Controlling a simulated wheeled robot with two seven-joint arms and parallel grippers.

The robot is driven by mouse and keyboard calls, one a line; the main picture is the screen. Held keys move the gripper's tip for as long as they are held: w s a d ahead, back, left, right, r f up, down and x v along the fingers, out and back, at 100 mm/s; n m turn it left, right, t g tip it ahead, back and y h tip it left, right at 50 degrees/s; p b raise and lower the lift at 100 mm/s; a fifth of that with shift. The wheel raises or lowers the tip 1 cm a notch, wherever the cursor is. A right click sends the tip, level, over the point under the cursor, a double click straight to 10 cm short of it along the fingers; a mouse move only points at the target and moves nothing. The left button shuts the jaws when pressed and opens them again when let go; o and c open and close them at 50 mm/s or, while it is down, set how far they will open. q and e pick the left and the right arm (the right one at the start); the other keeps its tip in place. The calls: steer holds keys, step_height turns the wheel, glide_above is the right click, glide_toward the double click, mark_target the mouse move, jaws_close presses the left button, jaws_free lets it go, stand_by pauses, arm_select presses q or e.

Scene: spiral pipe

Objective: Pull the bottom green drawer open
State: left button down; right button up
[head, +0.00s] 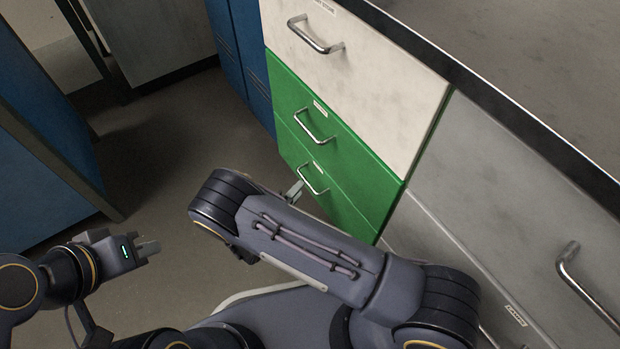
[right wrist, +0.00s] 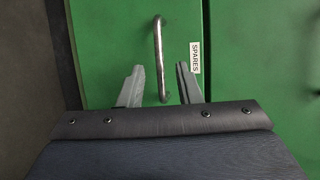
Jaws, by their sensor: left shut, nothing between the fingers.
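The bottom green drawer (head: 345,207) is shut, flush with the green drawer above it. Its metal bar handle (head: 313,180) also shows upright in the right wrist view (right wrist: 159,45), beside a "SPARES" label (right wrist: 195,57). My right gripper (head: 295,190) is at this handle, mostly hidden behind my forearm in the head view. In the right wrist view its fingers (right wrist: 160,67) are apart, one on each side of the handle's lower end; I cannot tell whether they touch it. My left gripper (head: 150,248) is shut and empty, away from the drawers at the lower left.
The upper green drawer (head: 300,110) and a white drawer (head: 340,70) sit above, both shut. Grey cabinet fronts (head: 500,210) stand at the right under a dark countertop (head: 520,60). Blue cabinets (head: 45,160) stand at the left. The floor (head: 170,140) between is clear.

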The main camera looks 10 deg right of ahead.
mark_target(307, 181)
steer(key=b+x, duration=0.1)
steer(key=x, duration=0.4)
steer(key=shift+w+d+f, duration=0.1)
steer(key=shift+w+d, duration=0.05)
steer(key=shift+d, duration=0.05)
jaws_close()
